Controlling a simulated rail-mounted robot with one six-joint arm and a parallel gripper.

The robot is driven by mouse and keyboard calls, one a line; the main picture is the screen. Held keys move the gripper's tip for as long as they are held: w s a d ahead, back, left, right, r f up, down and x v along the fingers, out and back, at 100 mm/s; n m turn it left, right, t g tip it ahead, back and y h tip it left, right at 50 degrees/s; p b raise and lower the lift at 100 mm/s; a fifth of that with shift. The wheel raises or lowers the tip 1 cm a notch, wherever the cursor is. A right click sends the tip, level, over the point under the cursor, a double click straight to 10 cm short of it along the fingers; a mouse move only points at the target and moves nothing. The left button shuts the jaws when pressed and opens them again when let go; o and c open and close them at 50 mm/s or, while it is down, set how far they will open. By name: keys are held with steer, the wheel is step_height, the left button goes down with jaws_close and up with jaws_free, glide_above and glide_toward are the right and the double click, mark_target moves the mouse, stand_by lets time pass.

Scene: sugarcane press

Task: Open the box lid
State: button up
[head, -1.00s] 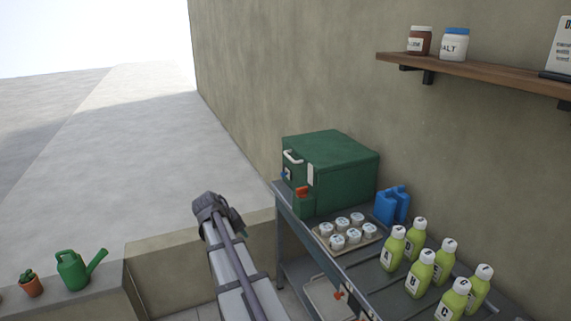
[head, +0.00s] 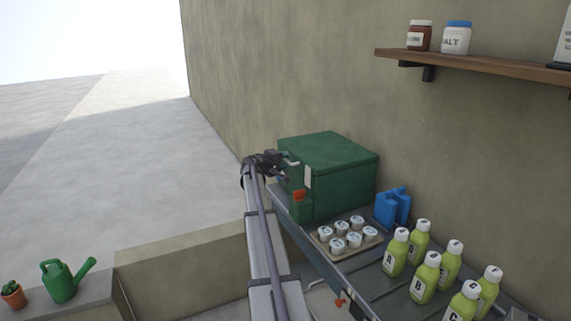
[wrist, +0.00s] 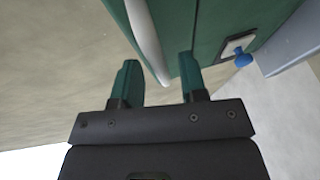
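The green box (head: 342,172) stands at the far end of the metal table, its lid (head: 328,150) down. In the wrist view the box's green side (wrist: 228,25) fills the top, with a pale bar handle (wrist: 146,40) reaching down between the fingers' line. My gripper (head: 284,162) is at the box's left face, by the handle. In the wrist view my gripper (wrist: 158,80) is open, one finger on each side of the handle's lower end; contact cannot be told. A blue knob on a latch plate (wrist: 243,58) shows at right.
A tray of white-lidded cups (head: 348,240), a blue bottle-like pack (head: 392,207) and several green bottles (head: 425,278) stand on the table (head: 330,267). A shelf (head: 480,66) with jars is on the wall. A watering can (head: 62,281) sits on the low wall at left.

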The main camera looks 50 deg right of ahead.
steer(key=shift+x, duration=0.85)
steer(key=shift+c, duration=0.3)
jaws_close()
